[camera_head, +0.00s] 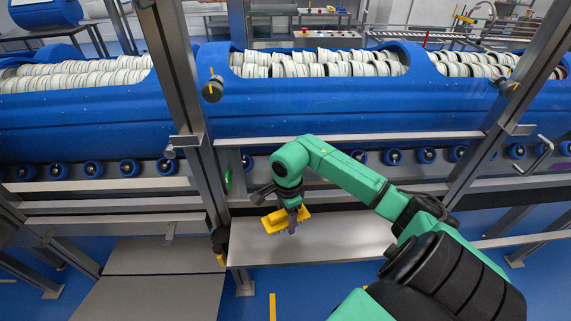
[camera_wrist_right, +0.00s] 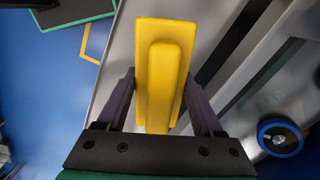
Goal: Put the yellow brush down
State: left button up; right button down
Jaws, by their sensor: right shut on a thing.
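The yellow brush (camera_head: 286,219) is in my right gripper (camera_head: 292,227), over the left part of a grey metal shelf (camera_head: 340,240) in the head view. In the right wrist view the yellow brush (camera_wrist_right: 160,65) lies between the two fingers of the right gripper (camera_wrist_right: 158,105), which are shut on its raised handle. I cannot tell whether the brush touches the shelf. Its underside is hidden. My left gripper does not show in either view.
Behind the shelf, blue tubs (camera_head: 330,105) full of stacked white round items stand on a roller line with blue wheels (camera_head: 393,157). Steel posts (camera_head: 182,90) rise on both sides of the shelf. The shelf's right part is clear.

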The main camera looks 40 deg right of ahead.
aim_at(286, 237)
notch_tip(286, 237, down, 7)
jog(key=shift+r, duration=0.1)
